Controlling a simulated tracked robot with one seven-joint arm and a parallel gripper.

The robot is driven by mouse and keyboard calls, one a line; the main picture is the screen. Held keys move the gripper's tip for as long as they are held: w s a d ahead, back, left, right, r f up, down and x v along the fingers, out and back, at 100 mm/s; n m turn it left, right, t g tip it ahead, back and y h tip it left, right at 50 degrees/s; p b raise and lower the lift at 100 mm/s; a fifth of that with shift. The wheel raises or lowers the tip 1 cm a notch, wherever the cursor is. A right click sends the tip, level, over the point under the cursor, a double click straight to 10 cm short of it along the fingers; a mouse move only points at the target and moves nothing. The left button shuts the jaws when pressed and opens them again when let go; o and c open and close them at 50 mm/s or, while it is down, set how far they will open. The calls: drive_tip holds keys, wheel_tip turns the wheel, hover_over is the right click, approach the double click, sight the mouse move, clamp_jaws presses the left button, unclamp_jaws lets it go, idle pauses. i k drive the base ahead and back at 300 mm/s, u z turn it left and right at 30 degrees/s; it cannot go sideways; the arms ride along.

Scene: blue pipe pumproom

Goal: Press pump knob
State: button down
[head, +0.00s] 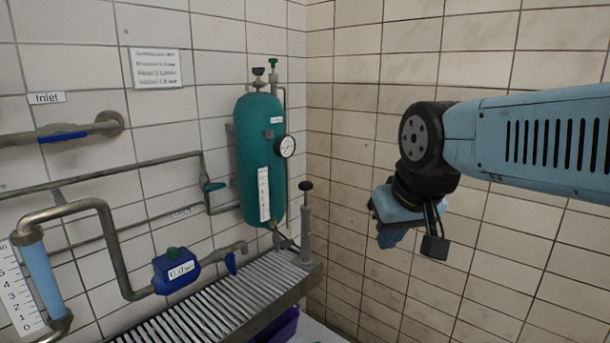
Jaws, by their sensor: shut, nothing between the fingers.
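A grey upright hand pump (306,235) stands at the right end of the slatted metal shelf, with a round black knob (306,186) on its top rod. A blue box-shaped unit (175,270) with a green knob (172,253) and a small display sits in the pipe line to its left. Which of these is the task's pump knob I cannot tell for sure. My gripper (388,242) hangs to the right of the hand pump, in front of the tiled right wall. It is pointing down, shut and empty, apart from everything.
A teal tank (260,160) with a gauge (287,146) is on the left wall behind the hand pump. Grey pipes (110,245) run along that wall. A purple crate (276,328) is under the slatted shelf (215,308). Open space lies between gripper and pump.

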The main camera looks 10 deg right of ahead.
sight(306, 186)
drive_tip(key=z, duration=0.05)
drive_tip(key=i, duration=0.9)
drive_tip(key=u, duration=0.1)
